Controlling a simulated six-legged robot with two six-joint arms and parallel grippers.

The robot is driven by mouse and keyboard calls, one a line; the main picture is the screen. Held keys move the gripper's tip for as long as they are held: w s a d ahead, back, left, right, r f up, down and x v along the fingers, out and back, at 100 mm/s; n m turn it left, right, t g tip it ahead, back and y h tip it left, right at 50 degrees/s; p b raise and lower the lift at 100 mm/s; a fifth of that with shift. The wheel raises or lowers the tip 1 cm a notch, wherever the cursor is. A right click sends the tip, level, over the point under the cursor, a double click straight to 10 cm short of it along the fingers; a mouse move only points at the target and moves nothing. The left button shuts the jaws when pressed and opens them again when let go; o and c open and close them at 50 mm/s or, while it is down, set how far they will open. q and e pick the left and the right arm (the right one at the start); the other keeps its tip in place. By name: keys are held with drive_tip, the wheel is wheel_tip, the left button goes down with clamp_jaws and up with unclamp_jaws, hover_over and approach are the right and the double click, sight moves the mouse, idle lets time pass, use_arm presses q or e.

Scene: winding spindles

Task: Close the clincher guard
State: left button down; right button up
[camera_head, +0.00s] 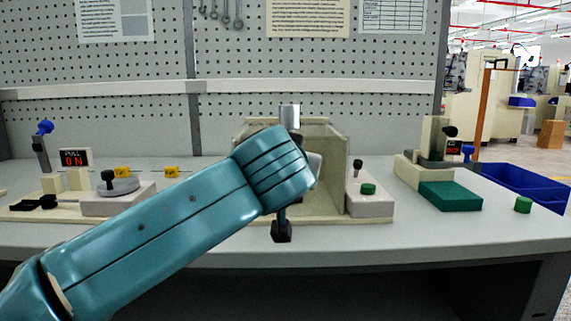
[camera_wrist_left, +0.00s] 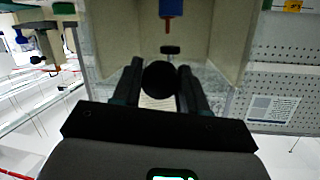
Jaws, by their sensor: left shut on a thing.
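The clincher guard appears to be part of the cream box-like housing (camera_head: 331,185) at the middle of the bench in the head view. My teal left arm covers much of its front and left side. In the left wrist view, my left gripper (camera_wrist_left: 160,84) is shut on a round black knob (camera_wrist_left: 158,76), one dark finger on each side. Behind the knob are the cream inner walls (camera_wrist_left: 222,35) of the housing and a blue and red part (camera_wrist_left: 172,10). My right gripper is not in view.
A grey box with a green button (camera_head: 368,188) stands right of the housing. A green block (camera_head: 450,195) and another green button (camera_head: 523,204) lie further right, near a blue bin (camera_head: 520,186). A lit sign (camera_head: 75,157) and a grey disc fixture (camera_head: 119,186) stand left.

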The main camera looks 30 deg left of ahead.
use_arm(q)
drive_tip(key=shift+f, duration=0.55)
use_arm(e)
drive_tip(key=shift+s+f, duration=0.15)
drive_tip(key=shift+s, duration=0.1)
use_arm(q)
drive_tip(key=shift+d, duration=0.1)
drive_tip(key=c, duration=0.7)
unclamp_jaws()
drive_tip(key=shift+w+f, duration=0.1)
drive_tip(key=shift+w, duration=0.05)
drive_tip(key=shift+o, duration=0.2)
drive_tip(key=shift+w, duration=0.15)
drive_tip(key=shift+s+r, duration=0.2)
drive_tip(key=shift+s, duration=0.05)
drive_tip(key=p+v, duration=0.2)
drive_tip(key=v, duration=1.4)
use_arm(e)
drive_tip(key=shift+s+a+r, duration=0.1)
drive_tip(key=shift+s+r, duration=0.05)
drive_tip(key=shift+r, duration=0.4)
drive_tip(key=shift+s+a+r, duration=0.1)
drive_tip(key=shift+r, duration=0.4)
